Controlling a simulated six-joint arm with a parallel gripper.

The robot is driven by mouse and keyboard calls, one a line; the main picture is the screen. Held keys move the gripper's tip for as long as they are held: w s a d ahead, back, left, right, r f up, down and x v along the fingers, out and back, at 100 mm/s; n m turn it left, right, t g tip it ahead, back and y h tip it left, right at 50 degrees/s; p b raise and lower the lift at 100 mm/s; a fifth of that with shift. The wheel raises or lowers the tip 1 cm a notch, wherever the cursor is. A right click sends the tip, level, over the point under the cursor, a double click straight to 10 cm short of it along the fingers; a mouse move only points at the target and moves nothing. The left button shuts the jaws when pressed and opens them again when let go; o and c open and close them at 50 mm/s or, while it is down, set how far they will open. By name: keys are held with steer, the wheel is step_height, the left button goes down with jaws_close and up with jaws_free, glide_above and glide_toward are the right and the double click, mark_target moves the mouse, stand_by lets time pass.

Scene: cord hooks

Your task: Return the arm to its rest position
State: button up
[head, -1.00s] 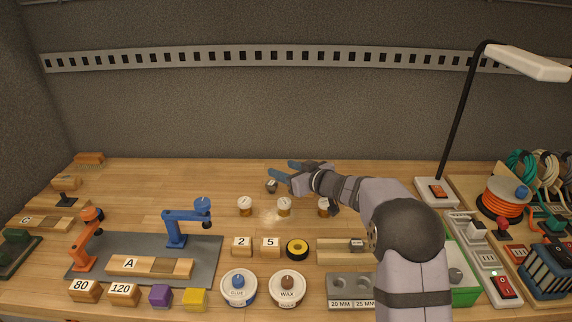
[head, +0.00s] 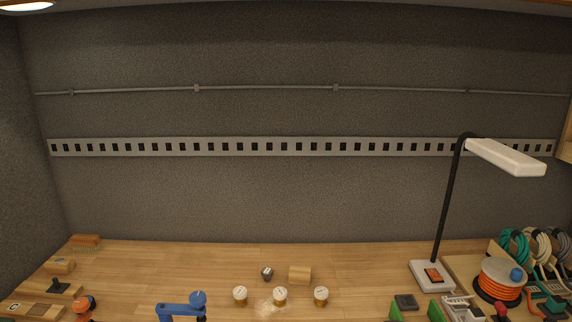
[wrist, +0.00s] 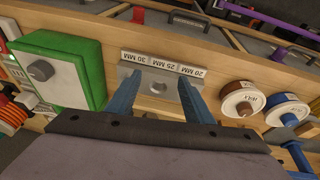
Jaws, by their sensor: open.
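My gripper (wrist: 158,78) shows only in the wrist view. Its two blue fingers are spread apart with nothing between them. Beyond the fingertips is a grey metal block (wrist: 157,104) with holes and 20, 25 and 30 mm labels; I cannot judge the gap to it. My arm and gripper are out of the head view, which shows the back wall and the rear of the bench.
A green box with a grey knob (wrist: 62,68) is left of my fingers. Two spools, brown (wrist: 243,100) and blue (wrist: 286,110), are to the right. In the head view, a lamp (head: 433,275), an orange cord reel (head: 498,281) and a wooden block (head: 300,275) stand on the bench.

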steer(key=s+a+f+g+b, duration=0.2)
steer(key=s+f+g+b, duration=0.1)
steer(key=s+f, duration=0.4)
steer(key=s, duration=0.2)
steer(key=shift+s+m+g+y, duration=0.3)
steer(key=shift+m+y, duration=0.1)
